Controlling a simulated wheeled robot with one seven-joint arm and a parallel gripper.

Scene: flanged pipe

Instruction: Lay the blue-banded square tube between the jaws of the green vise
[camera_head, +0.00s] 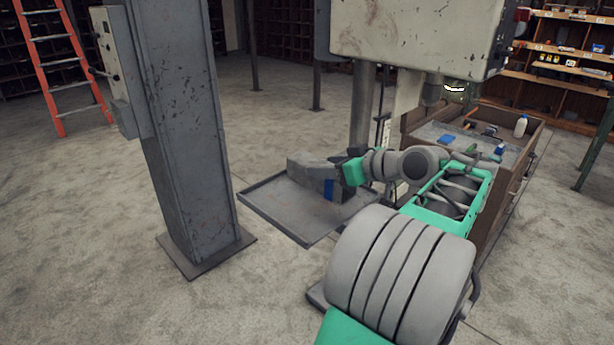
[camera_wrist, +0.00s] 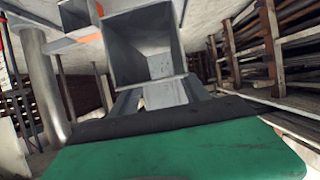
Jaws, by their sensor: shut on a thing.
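My gripper (camera_head: 338,180) is at the end of my outstretched arm, over the grey tray-like table. It is shut on the blue-banded square tube (camera_head: 329,190), whose blue band shows beside the fingers in the head view. In the wrist view, a hollow grey square tube (camera_wrist: 145,48) shows its open end beyond the gripper (camera_wrist: 160,95); no blue band can be seen there. Another square tube with an orange band (camera_wrist: 82,18) is at the upper left of the wrist view. I cannot make out the green vise in either view.
The grey table (camera_head: 272,208) has a raised rim and bare surface near its front. A grey steel column (camera_head: 185,130) stands to its left. A large beige machine head (camera_head: 415,35) hangs above. A wooden bench (camera_head: 505,155) with small items is at right.

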